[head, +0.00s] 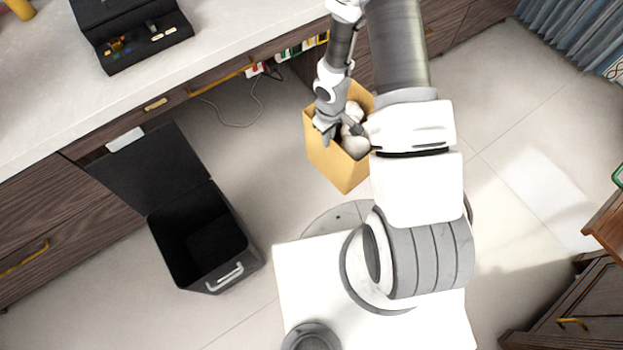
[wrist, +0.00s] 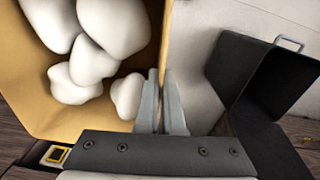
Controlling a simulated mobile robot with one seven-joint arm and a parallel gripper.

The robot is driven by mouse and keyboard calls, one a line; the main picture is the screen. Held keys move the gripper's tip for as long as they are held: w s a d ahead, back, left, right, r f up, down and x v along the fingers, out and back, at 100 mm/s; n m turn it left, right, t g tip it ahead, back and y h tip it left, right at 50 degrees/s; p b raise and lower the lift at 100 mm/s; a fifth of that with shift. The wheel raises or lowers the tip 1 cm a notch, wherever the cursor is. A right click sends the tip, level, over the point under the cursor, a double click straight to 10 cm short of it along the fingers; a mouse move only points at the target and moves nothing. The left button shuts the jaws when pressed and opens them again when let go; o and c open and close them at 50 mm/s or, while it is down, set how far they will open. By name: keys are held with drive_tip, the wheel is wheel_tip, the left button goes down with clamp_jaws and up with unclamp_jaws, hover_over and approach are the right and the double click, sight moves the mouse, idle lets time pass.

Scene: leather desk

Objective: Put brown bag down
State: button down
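The brown bag (head: 334,166) is an open-topped, tan, box-shaped bag with several white rounded lumps (head: 354,136) inside. In the head view it is at the upper middle, partly hidden by my arm. My gripper (head: 325,137) is at its left rim. In the wrist view the bag (wrist: 22,85) fills the left side, with the white lumps (wrist: 112,25) in it. My gripper's fingers (wrist: 163,84) are close together with the bag's thin wall between them. The bag looks upright or slightly tilted. I cannot tell whether its bottom touches the floor.
A black bin (head: 221,263) with its lid open stands on the floor at left; it also shows in the wrist view (wrist: 238,68). A white-topped desk (head: 50,95) with drawers holds a black case (head: 132,38). A cable lies under the desk. Pale floor is clear between bin and bag.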

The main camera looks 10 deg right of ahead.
sight(331, 161)
drive_tip(key=f+n+b, duration=0.2)
drive_tip(key=f, duration=0.2)
drive_tip(key=d+f+n+b, duration=0.1)
drive_tip(key=f+n+b, duration=0.1)
drive_tip(key=f, duration=0.3)
drive_tip(key=f+n+b, duration=0.2)
drive_tip(key=f+n, duration=0.1)
drive_tip(key=f, duration=0.1)
drive_tip(key=shift+s+d+f+b, duration=0.1)
drive_tip(key=shift+d+f+b, duration=0.15)
drive_tip(key=shift+d+b, duration=0.1)
drive_tip(key=s+d+f+n+b, duration=0.1)
drive_tip(key=d+f+n+b, duration=0.1)
drive_tip(key=f+n+b, duration=0.45)
drive_tip(key=d+f+n+b, duration=0.2)
drive_tip(key=f+n, duration=0.1)
drive_tip(key=f, duration=0.6)
drive_tip(key=w+a+f+b, duration=0.2)
drive_tip(key=w+f+b, duration=0.4)
drive_tip(key=w+f, duration=0.5)
drive_tip(key=shift+w+a+f+t+b, duration=0.15)
drive_tip(key=shift+w+a+t+b, duration=0.1)
drive_tip(key=shift+a+t+b, duration=0.1)
drive_tip(key=shift+f, duration=0.15)
drive_tip(key=c, duration=1)
unclamp_jaws()
drive_tip(key=shift+s, duration=0.1)
drive_tip(key=shift+c, duration=0.2)
